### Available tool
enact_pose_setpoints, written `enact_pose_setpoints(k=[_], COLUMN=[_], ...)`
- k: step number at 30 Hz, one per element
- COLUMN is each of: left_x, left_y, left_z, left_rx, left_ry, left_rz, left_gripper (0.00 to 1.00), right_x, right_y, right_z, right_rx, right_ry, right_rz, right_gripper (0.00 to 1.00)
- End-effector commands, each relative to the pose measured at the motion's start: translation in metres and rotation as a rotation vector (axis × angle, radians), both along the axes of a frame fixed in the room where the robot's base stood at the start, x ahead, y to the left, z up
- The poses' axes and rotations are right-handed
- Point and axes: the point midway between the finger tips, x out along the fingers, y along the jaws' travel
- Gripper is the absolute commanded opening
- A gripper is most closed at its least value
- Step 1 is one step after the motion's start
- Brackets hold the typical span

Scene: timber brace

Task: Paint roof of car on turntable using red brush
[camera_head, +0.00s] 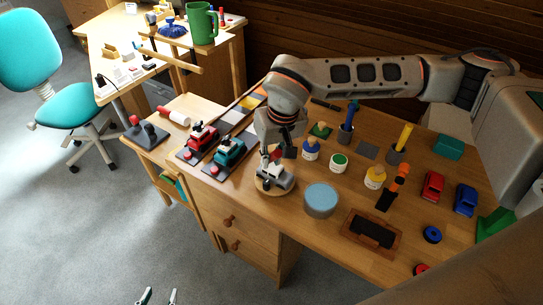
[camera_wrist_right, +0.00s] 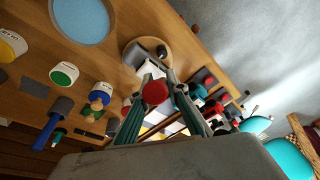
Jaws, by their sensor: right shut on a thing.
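A white-grey car (camera_head: 280,180) stands on the round wooden turntable (camera_head: 263,190) near the desk's front edge; the arm partly covers it. In the right wrist view, part of the car (camera_wrist_right: 150,70) and the turntable (camera_wrist_right: 131,51) show beyond the fingers. My right gripper (camera_head: 270,158) is over the car, shut on the red brush (camera_wrist_right: 155,92), whose round red end shows between the fingers. I cannot tell whether the brush tip touches the roof. My left gripper (camera_head: 159,297) shows only its two fingertips at the bottom edge, apart and empty, over the floor.
Blue (camera_head: 349,117) and yellow (camera_head: 404,137) brushes stand in holders behind.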

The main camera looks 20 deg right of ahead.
Motion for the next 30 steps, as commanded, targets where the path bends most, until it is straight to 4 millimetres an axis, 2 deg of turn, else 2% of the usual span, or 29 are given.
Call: enact_pose_setpoints(k=[8, 24, 30], left_x=[-0.001, 0.0, 0.0], left_y=[0.0, 0.0, 0.0], left_z=[-0.001, 0.008, 0.008], left_rx=[0.0, 0.001, 0.001], left_ry=[0.002, 0.0, 0.0], left_rz=[-0.001, -0.001, -0.001], left_gripper=[0.4, 0.4, 0.4], right_x=[-0.002, -0.035, -0.039], right_y=[-0.002, -0.028, -0.031], right_z=[-0.002, 0.0, -0.001], right_rx=[-0.001, -0.001, 0.0], right_ry=[0.0, 0.0, 0.0], right_rz=[0.0, 0.001, 0.001], right_gripper=[0.0, 0.0, 0.0])
